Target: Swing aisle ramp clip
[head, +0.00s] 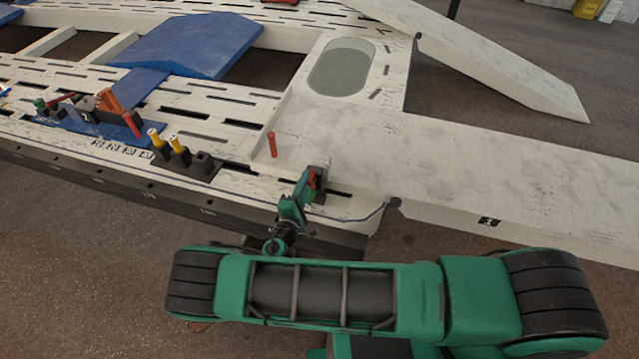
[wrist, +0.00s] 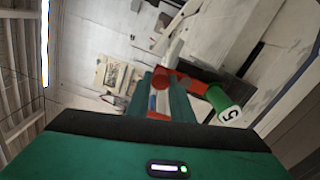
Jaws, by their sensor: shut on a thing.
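My gripper (head: 312,190) is at the front edge of the white bench deck, beside the near end of the white ramp (head: 480,160). It is shut on a red bar-like part, which I take to be the clip's lever (wrist: 183,80). In the wrist view the red part lies between my fingers (wrist: 170,95) and runs toward a green cylinder (wrist: 226,104) marked 5. In the head view only a bit of red (head: 319,178) and a dark block show beside my fingers; the rest of the clip is hidden.
A red pin (head: 272,145) stands upright on the deck, left of my gripper. A second white ramp (head: 490,65) slopes down behind. Open floor lies in front.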

